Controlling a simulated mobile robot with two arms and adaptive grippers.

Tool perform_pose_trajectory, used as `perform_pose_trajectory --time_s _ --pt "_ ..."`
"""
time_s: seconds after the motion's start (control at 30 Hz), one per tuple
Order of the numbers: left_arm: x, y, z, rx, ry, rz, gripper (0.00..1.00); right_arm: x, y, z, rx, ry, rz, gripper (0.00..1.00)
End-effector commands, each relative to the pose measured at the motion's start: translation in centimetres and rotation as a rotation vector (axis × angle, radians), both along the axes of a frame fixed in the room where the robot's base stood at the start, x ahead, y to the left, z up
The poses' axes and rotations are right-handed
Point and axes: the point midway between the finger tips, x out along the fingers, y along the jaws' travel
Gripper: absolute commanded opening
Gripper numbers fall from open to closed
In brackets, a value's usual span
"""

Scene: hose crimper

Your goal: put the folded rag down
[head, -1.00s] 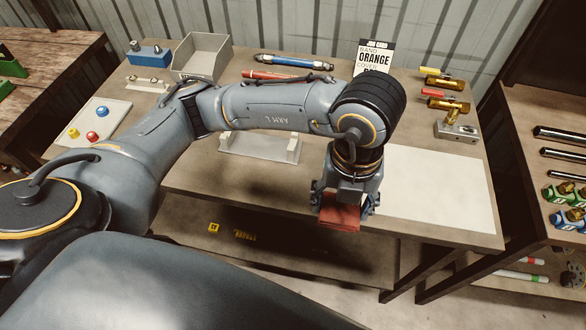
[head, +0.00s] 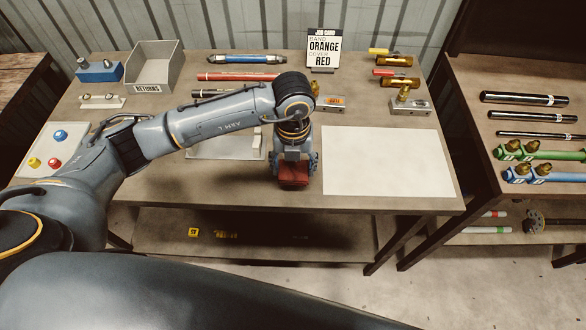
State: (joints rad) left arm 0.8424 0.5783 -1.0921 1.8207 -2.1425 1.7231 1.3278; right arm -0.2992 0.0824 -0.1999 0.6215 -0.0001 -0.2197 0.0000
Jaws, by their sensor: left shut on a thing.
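The folded rag (head: 293,174) is dark red and sits between the fingers of my left gripper (head: 294,168). The gripper points down and is shut on the rag, over the front part of the workbench (head: 236,186), just left of a white mat. I cannot tell whether the rag touches the bench top. My left arm comes in from the left and crosses the bench, hiding part of a pale fixture behind it. My right gripper is not in view.
The white mat (head: 385,163) lies bare on the bench. A returns bin (head: 153,72), a job card (head: 323,48), hoses (head: 230,58) and brass fittings (head: 397,82) stand toward the back. A side table (head: 510,95) with dark rods is at the right. A lower shelf (head: 340,235) runs underneath.

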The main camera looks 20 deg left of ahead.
Motion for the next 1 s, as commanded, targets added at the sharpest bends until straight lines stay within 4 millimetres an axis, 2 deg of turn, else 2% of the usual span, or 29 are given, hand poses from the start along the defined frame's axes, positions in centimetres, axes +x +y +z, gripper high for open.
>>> perform_pose_trajectory --time_s 0.13,0.3,0.63,0.67,0.77,1.0 --pt "0.2 0.3 -1.7 0.002 0.006 0.001 0.4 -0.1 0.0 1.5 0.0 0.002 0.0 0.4" --pt "0.3 0.2 -3.4 0.002 0.002 0.0 0.4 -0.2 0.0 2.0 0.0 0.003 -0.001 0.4" --pt "0.3 0.2 -3.9 0.001 0.0 0.0 0.4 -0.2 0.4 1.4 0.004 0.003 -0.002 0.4" --pt "0.3 0.2 -3.9 0.001 0.0 0.0 0.67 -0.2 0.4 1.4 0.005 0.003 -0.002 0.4" --pt "0.3 0.2 -3.8 0.001 0.0 0.0 0.88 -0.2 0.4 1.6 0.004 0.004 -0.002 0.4" --pt "0.3 0.2 -3.7 0.001 0.0 0.0 0.88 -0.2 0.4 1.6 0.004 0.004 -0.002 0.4"
